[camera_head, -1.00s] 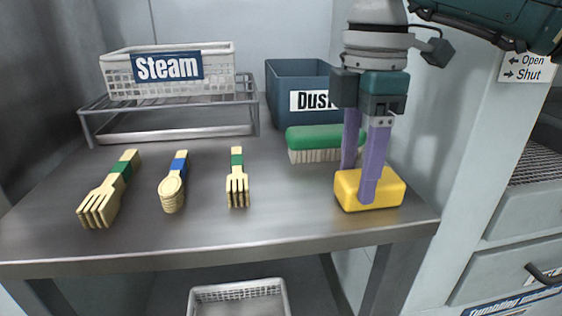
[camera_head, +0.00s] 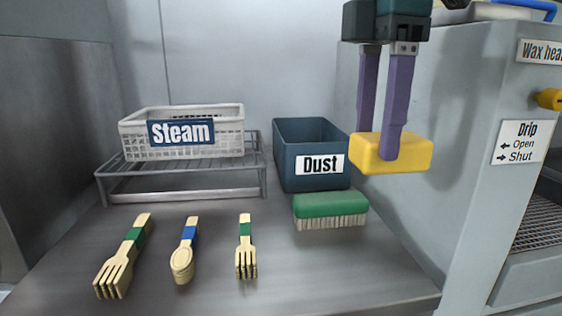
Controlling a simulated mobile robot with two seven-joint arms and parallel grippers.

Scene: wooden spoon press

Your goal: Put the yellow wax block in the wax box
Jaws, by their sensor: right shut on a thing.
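The yellow wax block (camera_head: 412,157) is held up in the air by my right gripper (camera_head: 381,148). The purple fingers are shut on it, one on the near side and one on the far side. The block hangs above the right part of the metal table, higher than the green brush and to the right of the Dust box. No box labelled for wax shows; a label starting "Wax hea" (camera_head: 540,52) is on the grey machine at the right, cut off by the picture edge. My left gripper is not in view.
The metal table (camera_head: 200,295) bears bundles of wooden forks (camera_head: 120,266) and spoons (camera_head: 184,258), another fork bundle (camera_head: 246,255), a green brush (camera_head: 330,208), a blue Dust box (camera_head: 300,180) and a rack (camera_head: 180,193) under a white Steam basket (camera_head: 227,143). The grey machine (camera_head: 460,160) stands close at right.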

